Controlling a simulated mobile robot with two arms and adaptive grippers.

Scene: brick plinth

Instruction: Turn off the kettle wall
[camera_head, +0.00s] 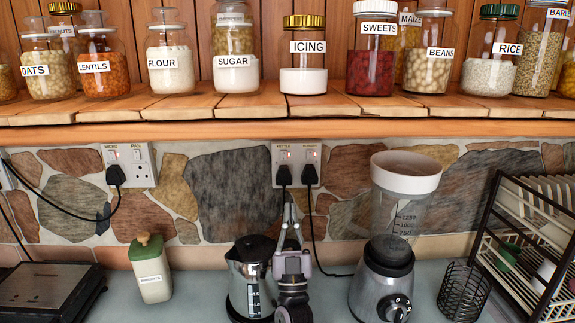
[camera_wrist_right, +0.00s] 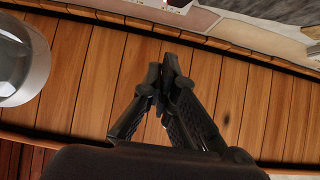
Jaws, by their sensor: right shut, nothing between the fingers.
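The double wall socket (camera_head: 297,160) is a white plate on the stone wall, with "KETTLE" over its left half. Red marks show at the switches in both halves. A black plug (camera_head: 284,175) sits in the left half, and another (camera_head: 309,175) in the right half. A strip of a white plate with a red mark (camera_wrist_right: 176,3) shows at the top edge of the right wrist view. My right gripper (camera_head: 290,198) is shut and empty, pointing up just below the kettle-side plug; I cannot tell whether it touches the cord. My left gripper is not in view.
A steel kettle (camera_head: 250,280) stands beside my right arm, and a blender (camera_head: 388,270) is to its right. A wooden shelf (camera_head: 290,108) with labelled jars overhangs the sockets. Another double socket (camera_head: 143,165) is further left. A dish rack (camera_head: 530,240) stands at right.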

